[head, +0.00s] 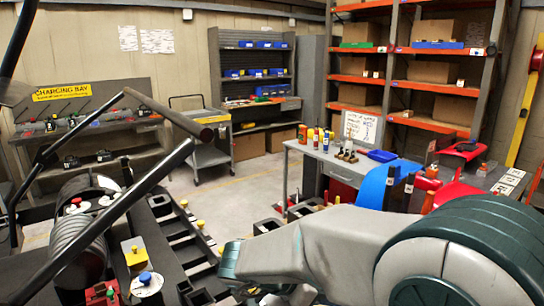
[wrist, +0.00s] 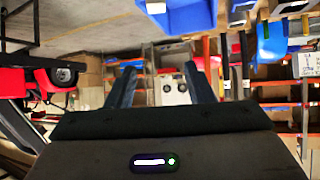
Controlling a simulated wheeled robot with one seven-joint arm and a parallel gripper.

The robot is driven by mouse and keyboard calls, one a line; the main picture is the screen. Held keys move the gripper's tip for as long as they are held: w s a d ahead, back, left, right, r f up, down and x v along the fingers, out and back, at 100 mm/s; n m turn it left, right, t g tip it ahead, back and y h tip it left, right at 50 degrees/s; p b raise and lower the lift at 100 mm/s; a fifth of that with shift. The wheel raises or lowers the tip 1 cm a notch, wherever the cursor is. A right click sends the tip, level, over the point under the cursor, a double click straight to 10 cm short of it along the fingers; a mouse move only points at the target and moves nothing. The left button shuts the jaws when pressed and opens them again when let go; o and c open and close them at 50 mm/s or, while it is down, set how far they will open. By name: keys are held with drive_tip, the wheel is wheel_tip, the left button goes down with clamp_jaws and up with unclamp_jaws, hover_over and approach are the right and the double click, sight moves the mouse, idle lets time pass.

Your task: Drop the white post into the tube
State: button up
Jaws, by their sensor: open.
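My gripper (wrist: 163,82) shows in the wrist view with its two dark fingers spread apart. It is open, and I see nothing held between the fingers. Beyond the gap is a pale boxy thing (wrist: 175,90) with two dark round spots, apart from the fingers. I cannot pick out the white post or the tube for certain in either view. In the head view my arm covers the lower right and the gripper itself cannot be made out.
A workbench (head: 300,148) with bottles stands mid-right, beside orange shelving (head: 433,118) with boxes. A dark frame with bars (head: 165,115) fills the left foreground. A grey cart (head: 208,157) stands behind it. Some floor (head: 245,190) is clear before the workbench.

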drive_tip(key=v, duration=0.9)
drive_tip(key=shift+d, duration=0.1)
drive_tip(key=w+a+r+n+t+y, duration=0.1)
drive_tip(key=w+r+n+t+y, duration=0.7)
drive_tip(key=w+t+y, duration=0.3)
drive_tip(key=s+d+f+n+g, duration=0.3)
drive_tip(key=s+d+f+g, duration=0.2)
drive_tip(key=s, duration=0.6)
drive_tip(key=s+d+f+n+g, duration=0.3)
drive_tip(key=s+d+f+g, duration=0.3)
drive_tip(key=s+f, duration=0.3)
drive_tip(key=shift+s+d+f+g, duration=0.3)
drive_tip(key=shift+s+d+f, duration=0.15)
drive_tip(key=shift+s, duration=0.45)
